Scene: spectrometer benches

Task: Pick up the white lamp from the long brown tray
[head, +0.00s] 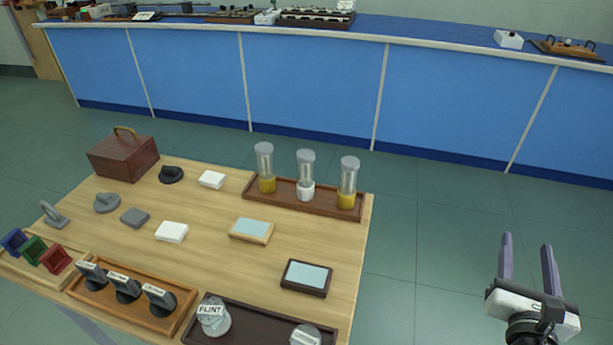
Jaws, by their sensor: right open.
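The long brown tray (288,203) lies at the far right edge of the wooden table. Three lamps with clear glass and grey caps stand upright on it. The white lamp (306,190) is the middle one, with a white base. A yellow-based lamp (266,184) stands to its left and another yellow-based lamp (347,199) to its right. My right gripper (526,242) is open and empty over the floor, right of the table and well away from the tray. My left gripper is not in view.
The wooden table (205,245) also bears a brown box with a handle (123,155), white blocks, framed plates, an orange-brown tray (178,325) and a dark tray (262,312) at the front. A blue bench (310,80) runs behind. Floor right of the table is clear.

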